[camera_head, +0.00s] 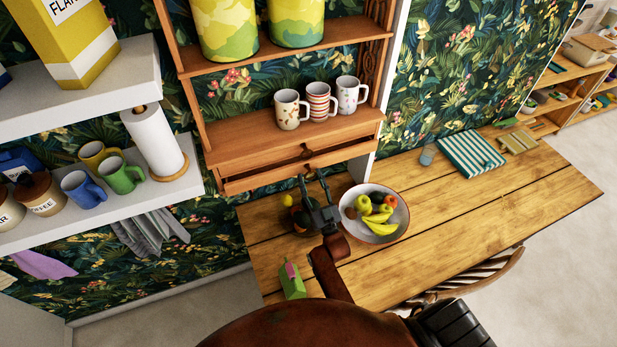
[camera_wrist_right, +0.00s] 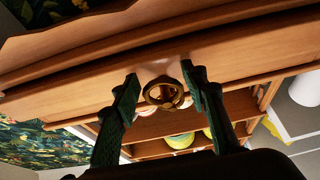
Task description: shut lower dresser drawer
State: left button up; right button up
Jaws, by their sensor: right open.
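The wooden dresser (camera_head: 225,150) hangs on the patterned wall, with drawer fronts below its mug shelf. The lower drawer (camera_head: 255,181) shows as a strip under the upper one and seems to stand out a little, with a gap above it. My right gripper (camera_head: 313,180) is open just in front of the lower drawer, in the middle. My left gripper is not in view.
A wooden table (camera_head: 470,215) lies below, with a fruit bowl (camera_head: 398,222), a glass (camera_head: 427,154) and a striped cloth (camera_head: 470,154). Mugs (camera_head: 320,102) stand on the dresser shelf. White shelves (camera_head: 150,85) are at left. A chair (camera_head: 480,278) stands at the table's front edge.

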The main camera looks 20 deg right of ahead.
jog(key=shift+w, duration=0.2)
grip_shut()
dwell(0.5)
